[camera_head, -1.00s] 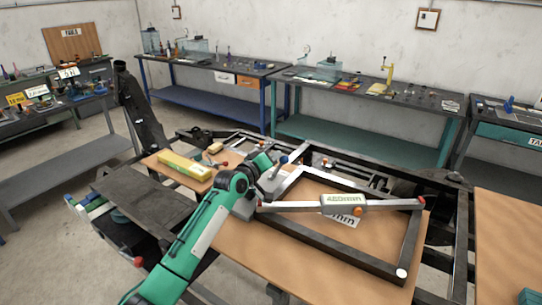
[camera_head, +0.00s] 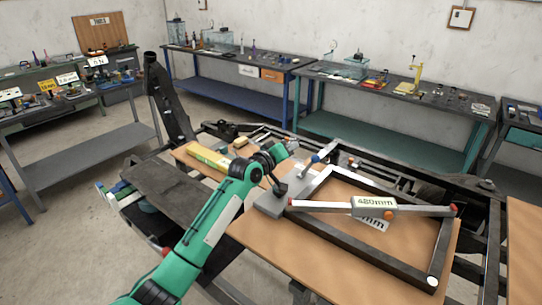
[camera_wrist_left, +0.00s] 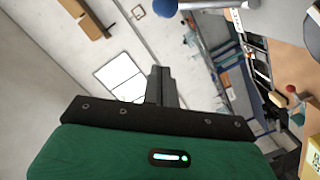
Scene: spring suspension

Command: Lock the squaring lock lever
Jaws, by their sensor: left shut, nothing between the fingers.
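A lever with a blue ball knob (camera_head: 315,158) and a pale bar stands by the grey block (camera_head: 268,205) at the left corner of the dark square frame (camera_head: 345,245). I take it for the squaring lock lever. The blue knob (camera_wrist_left: 165,8) also shows at the top edge of the left wrist view, with a grey bar beside it. My left gripper (camera_head: 280,190) is shut and empty, just above the grey block and lower left of the knob, apart from it. Its closed fingers (camera_wrist_left: 161,86) show in the left wrist view. My right gripper is out of view.
A gauge reading 480mm (camera_head: 374,206) spans the frame on a bar with red ends. The frame lies on a brown board (camera_head: 290,265). A yellow box (camera_head: 208,159) lies behind my left arm. Dark metal rails surround the board. Workbenches (camera_head: 400,100) line the back wall.

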